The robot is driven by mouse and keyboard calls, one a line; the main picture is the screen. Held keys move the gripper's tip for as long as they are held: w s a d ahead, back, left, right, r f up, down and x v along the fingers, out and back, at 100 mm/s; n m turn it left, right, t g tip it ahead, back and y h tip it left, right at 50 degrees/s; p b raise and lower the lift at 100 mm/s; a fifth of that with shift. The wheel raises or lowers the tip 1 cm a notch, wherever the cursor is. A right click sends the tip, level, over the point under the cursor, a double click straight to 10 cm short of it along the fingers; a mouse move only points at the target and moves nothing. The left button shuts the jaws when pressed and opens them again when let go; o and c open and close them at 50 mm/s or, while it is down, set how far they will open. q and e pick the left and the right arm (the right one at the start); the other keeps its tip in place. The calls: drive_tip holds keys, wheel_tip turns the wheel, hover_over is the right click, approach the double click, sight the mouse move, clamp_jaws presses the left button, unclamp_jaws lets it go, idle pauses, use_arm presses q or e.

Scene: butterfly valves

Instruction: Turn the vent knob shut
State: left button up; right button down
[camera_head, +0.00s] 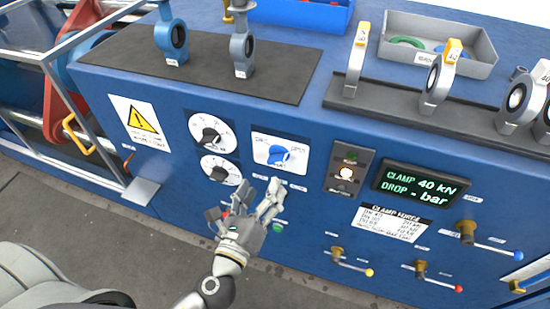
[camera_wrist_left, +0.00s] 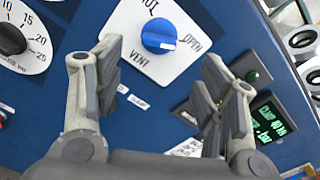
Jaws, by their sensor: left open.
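The blue vent knob (camera_head: 279,154) sits on a white plate (camera_head: 262,143) on the front of the blue bench. In the left wrist view, the knob (camera_wrist_left: 158,36) has a pale mark on its lower right edge, and its plate (camera_wrist_left: 128,28) carries printing including OPEN and VENT. My left gripper (camera_head: 246,200) is open and empty, below and a little left of the knob in the head view. In the wrist view its fingers (camera_wrist_left: 162,62) are spread, with the knob beyond and between their tips, apart from them. The right gripper is not in view.
Two white dials (camera_head: 211,132) are left of the knob plate. A switch panel (camera_head: 348,172) and a green display (camera_head: 420,186) are to the right. A green button (camera_head: 278,228) is close beside my gripper. Small-handled valves (camera_head: 468,232) project from the lower right front.

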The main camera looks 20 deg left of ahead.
sight(274, 163)
use_arm(q)
drive_tip(key=w+p, duration=0.2)
drive_tip(key=w, duration=0.6)
drive_tip(key=shift+w+d+r+p, duration=0.1)
drive_tip(key=shift+p, duration=0.25)
drive_tip(key=shift+w, duration=0.85)
drive_tip(key=c, duration=0.9)
